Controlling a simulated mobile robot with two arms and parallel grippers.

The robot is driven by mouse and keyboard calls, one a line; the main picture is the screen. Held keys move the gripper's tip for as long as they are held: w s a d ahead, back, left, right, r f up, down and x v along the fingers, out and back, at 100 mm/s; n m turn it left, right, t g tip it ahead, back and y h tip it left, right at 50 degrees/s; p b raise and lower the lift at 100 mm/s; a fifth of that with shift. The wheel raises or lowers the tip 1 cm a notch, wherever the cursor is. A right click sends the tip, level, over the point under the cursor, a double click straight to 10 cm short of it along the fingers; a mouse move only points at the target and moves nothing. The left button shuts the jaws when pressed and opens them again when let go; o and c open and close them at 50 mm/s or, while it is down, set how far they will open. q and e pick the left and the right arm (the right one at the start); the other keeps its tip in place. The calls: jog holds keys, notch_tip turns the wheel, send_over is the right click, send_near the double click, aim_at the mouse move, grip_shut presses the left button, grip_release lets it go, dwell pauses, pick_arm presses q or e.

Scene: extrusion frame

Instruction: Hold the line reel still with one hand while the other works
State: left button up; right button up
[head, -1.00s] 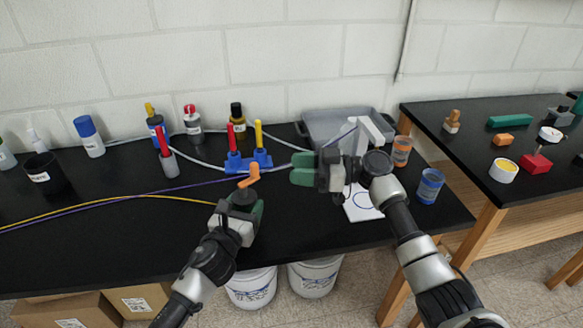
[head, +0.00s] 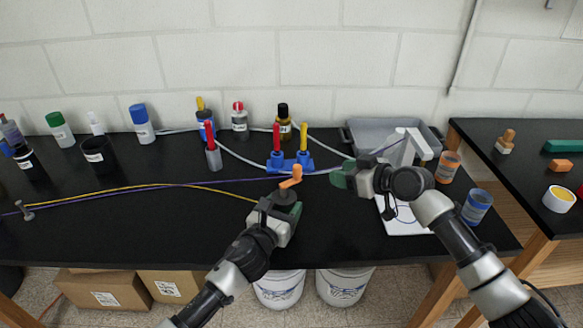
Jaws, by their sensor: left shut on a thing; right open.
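A yellow line (head: 150,187) runs from the reel to the left across the bench. My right gripper (head: 342,176), with green fingertips, is open above the bench to the right of the reel and apart from the crank. Its fingers are seen edge-on.
A blue holder (head: 291,163) with red and yellow pens stands behind the reel. A purple cord (head: 110,198) lies along the bench. Bottles line the back. A grey tray (head: 435,140), an orange jar (head: 448,167) and a blue jar (head: 476,207) stand right. The left front is mostly clear.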

jog(key=t, duration=0.1)
jog(key=t+y, duration=0.1)
jog(key=y, duration=0.2)
send_near(291, 181)
notch_tip(291, 181, up, 3)
jog(key=d, duration=0.1)
jog(key=x, duration=1.2)
jog(key=shift+w+d, duration=0.3)
jog(key=shift+w, duration=0.1)
jog(key=shift+n, duration=0.3)
grip_shut()
